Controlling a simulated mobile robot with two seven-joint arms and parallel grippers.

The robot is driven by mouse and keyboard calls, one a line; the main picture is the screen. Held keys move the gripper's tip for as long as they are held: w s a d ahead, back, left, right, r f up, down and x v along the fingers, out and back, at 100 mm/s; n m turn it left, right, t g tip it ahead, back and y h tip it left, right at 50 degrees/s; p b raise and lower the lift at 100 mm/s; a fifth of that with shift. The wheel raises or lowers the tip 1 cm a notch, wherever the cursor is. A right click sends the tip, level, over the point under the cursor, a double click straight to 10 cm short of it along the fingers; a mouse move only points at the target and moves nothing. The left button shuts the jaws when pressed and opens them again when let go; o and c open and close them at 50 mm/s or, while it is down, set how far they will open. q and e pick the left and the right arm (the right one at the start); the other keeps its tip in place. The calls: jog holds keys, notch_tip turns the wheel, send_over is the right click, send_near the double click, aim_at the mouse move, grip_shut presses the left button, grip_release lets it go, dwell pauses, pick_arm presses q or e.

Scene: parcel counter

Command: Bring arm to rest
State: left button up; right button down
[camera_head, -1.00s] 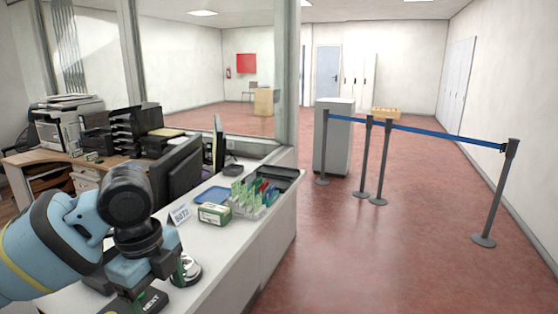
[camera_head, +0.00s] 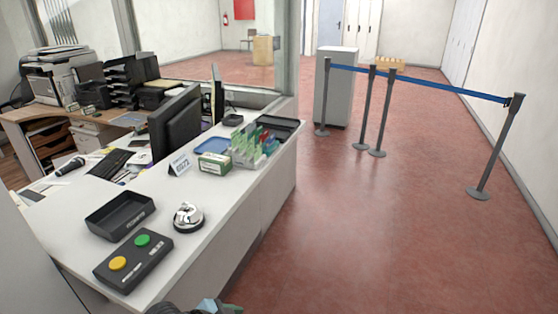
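A small dark and light-blue part of my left gripper (camera_head: 208,306) shows at the bottom edge, just off the front side of the counter. Most of it is cut off, and I cannot see whether its fingers are open or shut. I see nothing held in it. My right gripper is not in view. The white counter (camera_head: 232,205) carries a black button box (camera_head: 133,260) with a yellow and a green button, a silver desk bell (camera_head: 188,217) and an empty-looking black tray (camera_head: 120,216).
Farther along the counter are a small sign (camera_head: 180,165), a green-white box (camera_head: 214,162), a card rack (camera_head: 252,149), a blue tray (camera_head: 210,146) and monitors (camera_head: 176,122). Open red floor (camera_head: 370,230) lies to the right, with blue-belted barrier posts (camera_head: 497,150) beyond.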

pick_arm(q)
jog(key=s+a+f+n+t+y, duration=0.1)
jog(key=s+a+f+n, duration=0.2)
jog(key=s, duration=0.5)
jog(key=s+a+f+n+t+y, duration=0.1)
jog(key=s+a+f+n+y, duration=0.1)
jog(key=s+a+f, duration=0.3)
jog(key=s+a+f+n+t+y, duration=0.2)
jog(key=s+a+f+n, duration=0.2)
jog(key=s, duration=0.7)
notch_tip(320, 180, down, 2)
jog(key=shift+n, duration=0.5)
jog(key=shift+a, duration=0.1)
